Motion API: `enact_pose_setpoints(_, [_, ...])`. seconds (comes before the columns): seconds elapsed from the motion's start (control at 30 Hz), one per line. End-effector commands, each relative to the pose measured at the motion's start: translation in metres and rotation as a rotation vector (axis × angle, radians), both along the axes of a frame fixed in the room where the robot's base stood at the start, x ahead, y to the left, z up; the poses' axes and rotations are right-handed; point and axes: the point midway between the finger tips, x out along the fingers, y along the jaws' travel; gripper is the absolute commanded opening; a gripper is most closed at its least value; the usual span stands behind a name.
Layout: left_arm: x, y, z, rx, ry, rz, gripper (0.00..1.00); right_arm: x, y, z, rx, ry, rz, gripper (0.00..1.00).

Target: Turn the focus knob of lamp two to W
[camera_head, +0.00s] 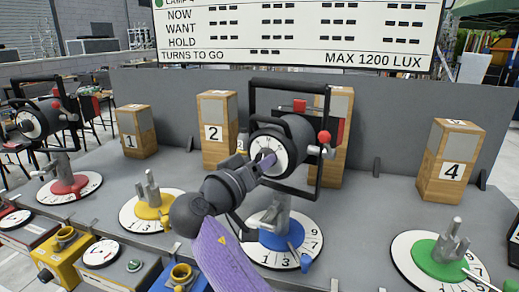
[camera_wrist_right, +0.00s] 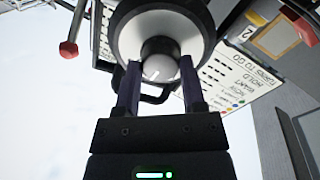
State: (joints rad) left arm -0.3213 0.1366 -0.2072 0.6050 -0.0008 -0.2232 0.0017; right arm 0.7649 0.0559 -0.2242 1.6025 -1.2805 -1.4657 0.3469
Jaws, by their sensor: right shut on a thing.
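A black lamp in a yoke (camera_head: 283,128) stands on a blue-based post in the middle right. Its white round dial face points toward me, and no lamp number is legible on it. My right gripper (camera_head: 262,162) reaches up to this face. In the right wrist view, my right gripper (camera_wrist_right: 160,78) has its two fingers on either side of the grey focus knob (camera_wrist_right: 158,62), shut on it. A white mark shows on the knob. The letters around the knob are too small to read. A second black lamp (camera_head: 38,121) stands on a red base at the left. My left gripper is out of view.
Empty yellow (camera_head: 153,211) and green (camera_head: 437,262) bases with posts stand on numbered discs. Wooden blocks (camera_head: 130,141) stand along the grey back wall. A large board (camera_head: 300,57) hangs behind. A red-tipped handle (camera_head: 324,138) sticks out beside the lamp.

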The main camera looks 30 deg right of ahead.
Motion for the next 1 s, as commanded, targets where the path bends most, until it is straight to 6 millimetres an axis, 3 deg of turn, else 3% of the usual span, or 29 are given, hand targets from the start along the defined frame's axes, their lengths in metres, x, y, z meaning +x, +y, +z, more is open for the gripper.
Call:
enact_pose_setpoints(0.03, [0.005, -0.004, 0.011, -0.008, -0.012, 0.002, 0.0, -0.001, 0.0, 0.006, -0.019, 0.039, 0.0, 0.0])
enact_pose_setpoints(0.33, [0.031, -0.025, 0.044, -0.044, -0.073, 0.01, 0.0, -0.001, 0.0, 0.006, -0.142, 0.295, 0.002, 0.0])
enact_pose_setpoints(0.7, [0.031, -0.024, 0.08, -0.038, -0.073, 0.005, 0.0, -0.001, 0.0, 0.004, -0.284, 0.593, 0.001, 0.0])
enact_pose_setpoints(1.0, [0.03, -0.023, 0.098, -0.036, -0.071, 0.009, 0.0, -0.001, 0.0, 0.003, -0.365, 0.759, 0.002, 0.0])
